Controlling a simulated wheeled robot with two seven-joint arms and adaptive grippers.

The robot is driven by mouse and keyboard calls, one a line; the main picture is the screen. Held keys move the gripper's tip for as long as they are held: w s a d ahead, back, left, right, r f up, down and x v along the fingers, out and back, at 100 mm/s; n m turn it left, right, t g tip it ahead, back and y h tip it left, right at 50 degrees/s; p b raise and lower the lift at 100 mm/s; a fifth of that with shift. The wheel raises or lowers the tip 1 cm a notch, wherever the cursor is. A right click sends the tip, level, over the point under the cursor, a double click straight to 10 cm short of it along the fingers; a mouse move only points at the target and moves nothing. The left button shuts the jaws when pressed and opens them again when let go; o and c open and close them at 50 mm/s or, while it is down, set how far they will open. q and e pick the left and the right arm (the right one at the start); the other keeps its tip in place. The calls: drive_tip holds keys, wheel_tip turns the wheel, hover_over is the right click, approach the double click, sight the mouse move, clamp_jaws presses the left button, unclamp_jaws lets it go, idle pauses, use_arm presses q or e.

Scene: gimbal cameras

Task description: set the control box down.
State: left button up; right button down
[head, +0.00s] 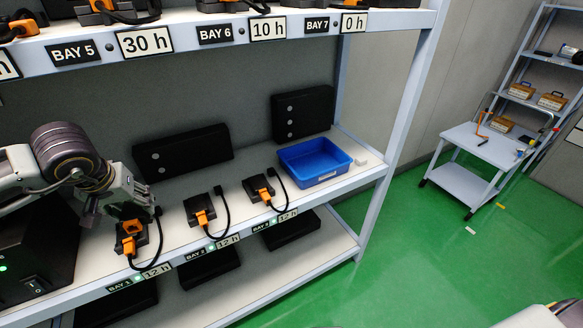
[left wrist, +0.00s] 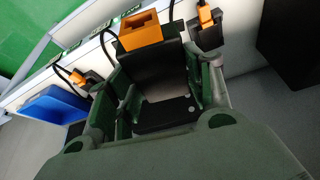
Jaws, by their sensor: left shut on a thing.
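My left gripper (head: 130,203) is over the front left part of the middle shelf (head: 175,238), at the bay 1 label. It is shut on the control box, a black box with an orange part. In the left wrist view the black control box (left wrist: 157,72) sits between the fingers (left wrist: 160,95), with its orange part (left wrist: 142,30) pointing away from the wrist. In the head view the gripper covers much of it; an orange part (head: 130,228) and a black cable show just below. I cannot tell whether the box touches the shelf.
Two similar black units with orange plugs and cables (head: 200,210) (head: 259,188) stand to the right. A blue tray (head: 314,162) is beyond them. Black cases (head: 182,153) (head: 303,113) stand behind. A large black box (head: 38,250) is close on the left. The upper shelf (head: 215,28) is overhead.

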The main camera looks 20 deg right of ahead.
use_arm(q)
drive_tip(key=s+d+x, duration=0.1)
drive_tip(key=d+x, duration=0.2)
drive_tip(key=x, duration=1.6)
drive_tip(key=shift+f+m, duration=0.4)
drive_tip(key=shift+f, duration=0.2)
drive_tip(key=shift+w+d, duration=0.1)
drive_tip(key=shift+d, duration=0.15)
drive_tip(key=shift+a, duration=0.3)
